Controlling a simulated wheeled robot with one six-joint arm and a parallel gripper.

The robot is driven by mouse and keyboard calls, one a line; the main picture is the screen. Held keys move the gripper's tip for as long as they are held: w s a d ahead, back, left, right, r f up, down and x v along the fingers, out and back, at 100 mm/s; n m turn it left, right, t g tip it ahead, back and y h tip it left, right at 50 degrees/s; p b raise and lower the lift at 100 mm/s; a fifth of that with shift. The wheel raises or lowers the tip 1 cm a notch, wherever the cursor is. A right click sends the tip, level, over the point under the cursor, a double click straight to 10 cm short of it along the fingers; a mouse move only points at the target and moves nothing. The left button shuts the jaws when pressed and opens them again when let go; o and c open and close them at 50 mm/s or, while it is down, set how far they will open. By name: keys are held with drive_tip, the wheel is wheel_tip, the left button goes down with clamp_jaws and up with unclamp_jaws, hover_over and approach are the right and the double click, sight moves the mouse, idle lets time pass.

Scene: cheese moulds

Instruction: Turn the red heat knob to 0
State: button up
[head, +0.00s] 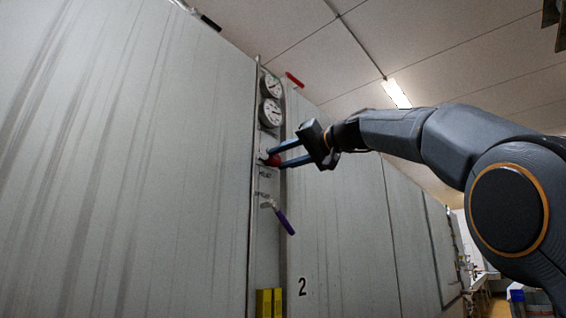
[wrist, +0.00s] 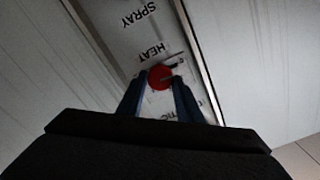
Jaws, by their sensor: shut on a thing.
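The red heat knob (head: 273,160) is on the narrow panel between two large grey wall sections in the head view. It also shows in the wrist view (wrist: 159,76), round and red, beside the printed word HEAT. My gripper (head: 277,156) reaches in from the right, with its two blue fingers at the knob. In the wrist view my gripper's fingers (wrist: 160,92) lie on either side of the knob, shut on it. The fingers hide part of the dial markings, so I cannot read the knob's setting.
Two round gauges (head: 271,98) are above the knob. A purple-handled lever (head: 284,220) is below it, and a red handle (head: 294,80) is at the upper right. Yellow blocks (head: 268,302) are at the panel's foot. The word SPRAY (wrist: 138,14) is printed on the panel.

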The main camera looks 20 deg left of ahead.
drive_tip(key=shift+n, duration=0.6)
drive_tip(key=o, duration=1)
drive_tip(key=shift+o, duration=0.2)
drive_tip(key=b+v, duration=0.2)
drive_tip(key=v, duration=0.5)
drive_tip(key=shift+s+d+b, duration=0.15)
drive_tip(key=shift+d+b, duration=0.15)
drive_tip(key=shift+d, duration=0.05)
